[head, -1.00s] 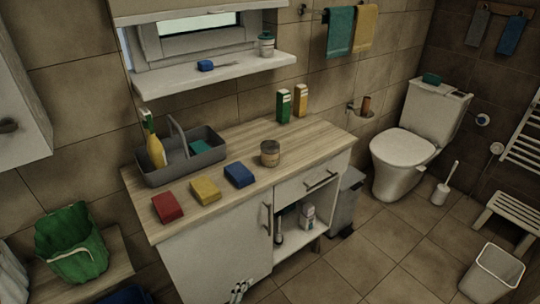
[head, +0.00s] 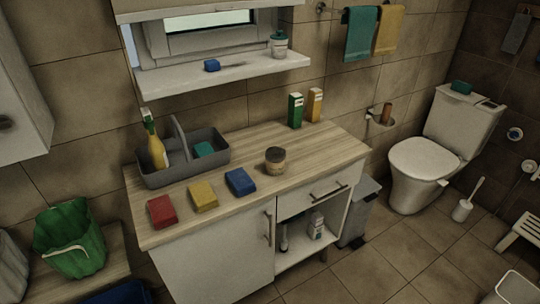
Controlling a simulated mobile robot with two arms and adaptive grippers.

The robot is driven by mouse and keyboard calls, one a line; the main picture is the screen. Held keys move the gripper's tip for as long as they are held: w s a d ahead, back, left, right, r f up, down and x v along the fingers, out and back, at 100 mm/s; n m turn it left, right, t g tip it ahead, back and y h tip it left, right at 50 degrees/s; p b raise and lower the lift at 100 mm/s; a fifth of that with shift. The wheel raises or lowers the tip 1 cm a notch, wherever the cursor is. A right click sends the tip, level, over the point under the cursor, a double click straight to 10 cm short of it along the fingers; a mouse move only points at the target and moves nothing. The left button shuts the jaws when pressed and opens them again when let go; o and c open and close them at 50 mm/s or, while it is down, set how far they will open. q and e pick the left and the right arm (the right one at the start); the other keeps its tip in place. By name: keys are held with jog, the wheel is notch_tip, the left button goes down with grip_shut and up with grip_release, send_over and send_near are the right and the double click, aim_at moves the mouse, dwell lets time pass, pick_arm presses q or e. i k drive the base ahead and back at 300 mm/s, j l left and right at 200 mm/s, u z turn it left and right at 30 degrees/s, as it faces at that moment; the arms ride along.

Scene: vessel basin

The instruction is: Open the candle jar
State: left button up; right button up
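The candle jar (head: 275,162) stands upright on the wooden countertop (head: 310,150), right of the blue block. It is small and round, with a pale body and a darker brownish top. It looks closed, but the picture is too small to show the lid clearly. Neither of my grippers is in the head view.
Red (head: 162,211), yellow (head: 203,196) and blue (head: 240,182) blocks lie left of the jar. A grey caddy (head: 165,178) with a bottle stands behind them. Green (head: 295,110) and yellow (head: 315,104) cartons stand at the back. The counter right of the jar is clear.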

aim_at(274, 169)
jog(key=i+l+u, duration=0.25)
jog(key=l, duration=0.2)
jog(key=i+l+u, duration=0.1)
jog(key=l+u, duration=0.15)
jog(key=l, duration=0.2)
jog(key=i+l+u, duration=0.25)
jog(key=l, duration=0.3)
jog(key=l+u, duration=0.2)
jog(key=l, duration=0.3)
